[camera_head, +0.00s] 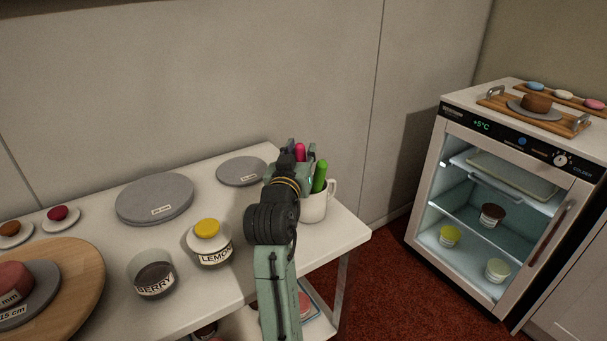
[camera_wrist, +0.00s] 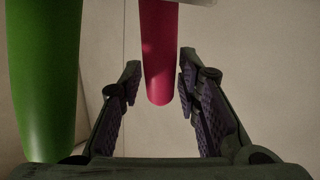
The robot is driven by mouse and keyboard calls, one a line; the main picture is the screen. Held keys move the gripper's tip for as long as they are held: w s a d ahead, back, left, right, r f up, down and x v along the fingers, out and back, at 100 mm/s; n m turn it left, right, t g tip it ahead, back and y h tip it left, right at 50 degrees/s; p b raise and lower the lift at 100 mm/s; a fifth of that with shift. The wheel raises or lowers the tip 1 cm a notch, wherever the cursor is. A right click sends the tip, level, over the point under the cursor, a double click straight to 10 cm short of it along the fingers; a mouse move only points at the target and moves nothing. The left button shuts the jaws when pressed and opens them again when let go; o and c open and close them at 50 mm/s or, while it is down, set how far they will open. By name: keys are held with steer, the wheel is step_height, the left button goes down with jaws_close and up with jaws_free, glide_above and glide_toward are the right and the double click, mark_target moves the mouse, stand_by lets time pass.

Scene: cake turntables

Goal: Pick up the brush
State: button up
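A white mug (camera_head: 314,208) stands at the table's right end and holds a pink handle (camera_head: 300,151) and a green handle (camera_head: 320,176). The lower ends of both are hidden, so I cannot tell which is the brush. My gripper (camera_head: 299,157) is at the mug's top, beside the green handle. In the wrist view my gripper (camera_wrist: 160,66) is open, and the rounded end of the pink handle (camera_wrist: 158,50) shows between its fingers with gaps on both sides. The green handle (camera_wrist: 42,80) is outside the fingers at left.
A lemon jar (camera_head: 213,254) with a yellow lid on it and a berry jar (camera_head: 154,279) stand left of my arm. Grey turntables (camera_head: 155,199) (camera_head: 241,172) lie near the wall. A wooden board (camera_head: 85,275) is at far left. A glass-fronted fridge (camera_head: 490,215) stands right, across a floor gap.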

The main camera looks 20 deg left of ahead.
jaws_close()
stand_by(0.5)
